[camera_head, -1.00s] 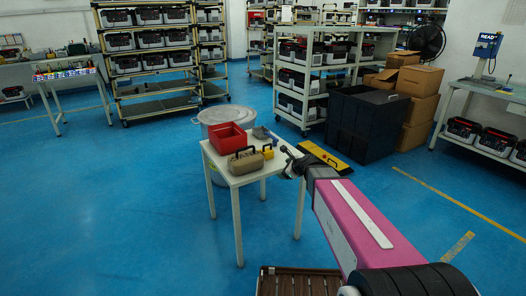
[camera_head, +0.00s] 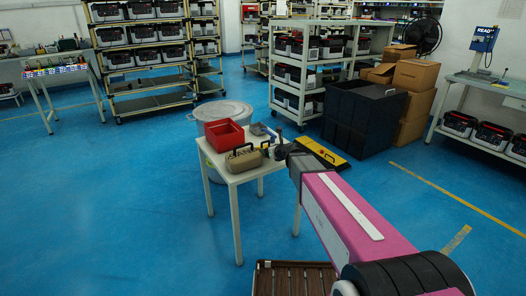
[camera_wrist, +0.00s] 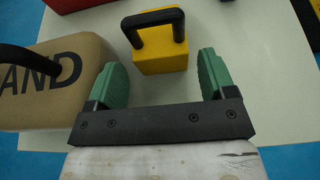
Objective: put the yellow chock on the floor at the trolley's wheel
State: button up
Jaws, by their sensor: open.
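The yellow chock (camera_wrist: 165,55), a yellow block with a black loop handle, stands on the white table (camera_head: 236,178). In the head view the chock (camera_head: 265,150) is small and partly hidden beside my gripper (camera_head: 281,149). In the wrist view my gripper (camera_wrist: 160,78) is open, its two green fingers apart and empty. The chock lies just beyond and between the fingertips, its handle upright. The grey shelf trolley (camera_head: 299,92) stands on casters at the back; a caster (camera_head: 301,129) shows at its near left corner.
On the table, a tan bag marked "AND" (camera_wrist: 55,82) sits close to the left finger, with a red bin (camera_head: 224,134) behind. Black crates (camera_head: 362,118) and cartons stand right of the trolley. A yellow-black item (camera_head: 326,156) lies beyond the table. Blue floor is clear at left.

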jog(key=shift+x, duration=3.15)
jog(key=c, duration=0.9)
jog(key=shift+c, duration=0.2)
